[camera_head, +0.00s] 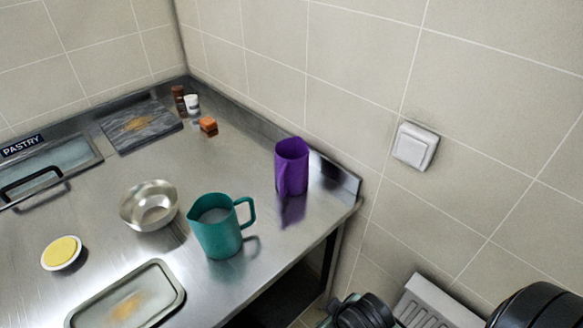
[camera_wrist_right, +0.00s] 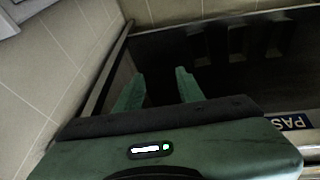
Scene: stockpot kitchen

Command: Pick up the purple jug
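The purple jug (camera_head: 291,167) stands upright on the steel counter, near its back right corner by the wall. Its handle side faces the front in the head view. My right gripper (camera_wrist_right: 160,84) shows in the right wrist view with its two green fingers apart and nothing between them. It is away from the jug, and the jug does not show clearly in that view. My left gripper is in neither view.
A teal jug (camera_head: 219,238) stands in front and left of the purple one.

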